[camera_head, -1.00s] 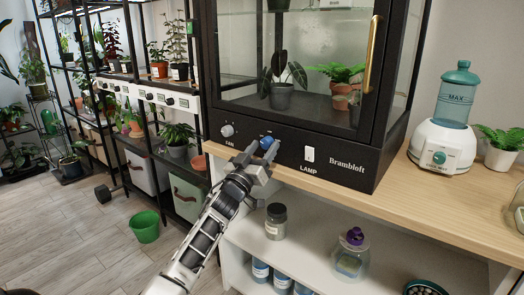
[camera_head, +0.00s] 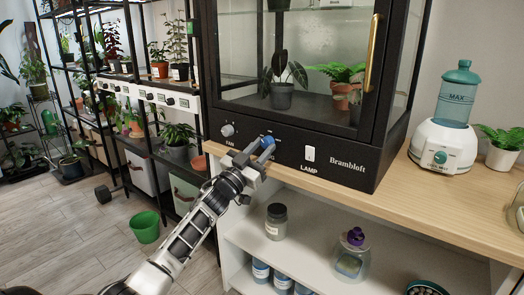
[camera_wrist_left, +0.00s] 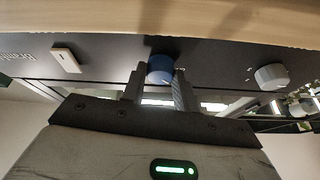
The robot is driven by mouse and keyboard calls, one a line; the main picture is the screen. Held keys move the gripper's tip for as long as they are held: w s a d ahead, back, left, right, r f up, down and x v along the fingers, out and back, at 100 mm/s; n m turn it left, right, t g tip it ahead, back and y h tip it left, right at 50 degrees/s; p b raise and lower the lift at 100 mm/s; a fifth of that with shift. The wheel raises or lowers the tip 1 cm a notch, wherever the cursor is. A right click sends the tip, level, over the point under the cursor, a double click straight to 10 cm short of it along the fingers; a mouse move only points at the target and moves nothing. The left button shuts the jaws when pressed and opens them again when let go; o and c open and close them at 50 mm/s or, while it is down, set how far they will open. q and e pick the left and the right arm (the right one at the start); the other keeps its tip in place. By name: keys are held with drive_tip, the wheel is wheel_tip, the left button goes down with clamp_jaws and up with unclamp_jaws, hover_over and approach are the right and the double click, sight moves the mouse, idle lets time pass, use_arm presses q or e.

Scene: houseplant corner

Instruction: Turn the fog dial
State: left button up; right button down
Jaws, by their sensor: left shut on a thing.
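The blue dial (camera_head: 267,143) sits on the black front panel of the plant cabinet, between the grey FAN dial (camera_head: 227,130) and the white LAMP switch (camera_head: 309,153). Its label is mostly hidden by my gripper. My left gripper (camera_head: 258,156) is at the panel and shut on the blue dial. In the left wrist view the blue dial (camera_wrist_left: 161,68) shows between the two fingertips, with the grey dial (camera_wrist_left: 270,77) to the right and the switch (camera_wrist_left: 66,60) to the left. My right gripper is not in view.
The wooden counter edge (camera_head: 330,187) runs just below the panel, close under my gripper. A humidifier (camera_head: 442,146) with a green dial stands right of the cabinet. Jars (camera_head: 276,222) stand on the shelf below. A green bucket (camera_head: 145,226) is on the floor.

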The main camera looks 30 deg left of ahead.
use_arm(q)
drive_tip(key=m+h, duration=0.1)
drive_tip(key=m, duration=0.2)
drive_tip(key=m+g+h, duration=0.1)
drive_tip(key=m+h, duration=0.1)
drive_tip(key=m, duration=0.1)
drive_tip(key=m+g+h, duration=0.1)
drive_tip(key=m, duration=0.2)
drive_tip(key=shift+a+r+h, duration=0.1)
drive_tip(key=shift+a+h, duration=0.2)
drive_tip(key=shift+a, duration=0.05)
drive_tip(key=m+g, duration=0.1)
drive_tip(key=m, duration=0.2)
drive_tip(key=shift+h, duration=0.4)
drive_tip(key=shift+m, duration=0.5)
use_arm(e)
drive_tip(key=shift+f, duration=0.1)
use_arm(q)
drive_tip(key=shift+p, duration=0.3)
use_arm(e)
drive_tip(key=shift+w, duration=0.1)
use_arm(q)
drive_tip(key=o, duration=1)
drive_tip(key=shift+c, duration=0.2)
drive_tip(key=shift+a, duration=0.1)
